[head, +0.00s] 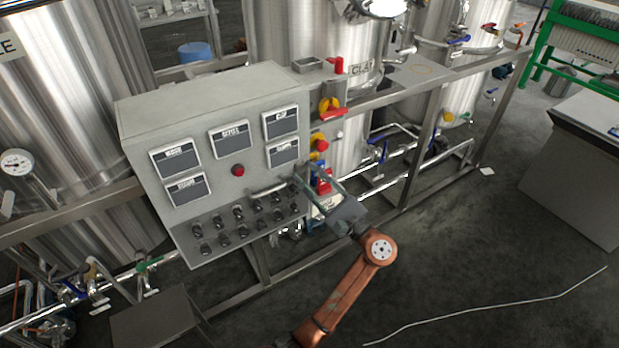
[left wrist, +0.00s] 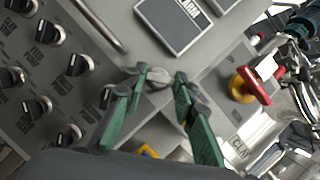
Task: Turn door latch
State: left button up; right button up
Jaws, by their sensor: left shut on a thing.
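The door latch (left wrist: 158,77) is a small grey metal knob on the face of the grey control cabinet (head: 215,100), below its lowest right display. In the left wrist view it sits between the green fingertips of my left gripper (left wrist: 158,84), which is shut on it. In the head view my left gripper (head: 303,178) reaches the cabinet's lower right edge, and its fingers largely hide the latch. My right gripper is not in view.
A metal handle bar (head: 270,188) lies left of the latch, above rows of black knobs (head: 238,212). A red-and-yellow switch (head: 331,106) stands right of the cabinet. Steel tanks (head: 85,100) and pipes stand behind. Open floor (head: 460,270) lies in front at right.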

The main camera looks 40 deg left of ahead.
pick_arm(q)
jog(key=n+g+h, duration=0.1)
jog(key=n, duration=0.3)
jog(key=n+g+h, duration=0.1)
jog(key=n, duration=0.3)
jog(key=n+g+h, duration=0.1)
jog(key=n, duration=0.3)
jog(key=shift+w+r+n+g, duration=0.15)
jog(key=shift+r+n+g, duration=0.1)
jog(key=shift+n+g, duration=0.15)
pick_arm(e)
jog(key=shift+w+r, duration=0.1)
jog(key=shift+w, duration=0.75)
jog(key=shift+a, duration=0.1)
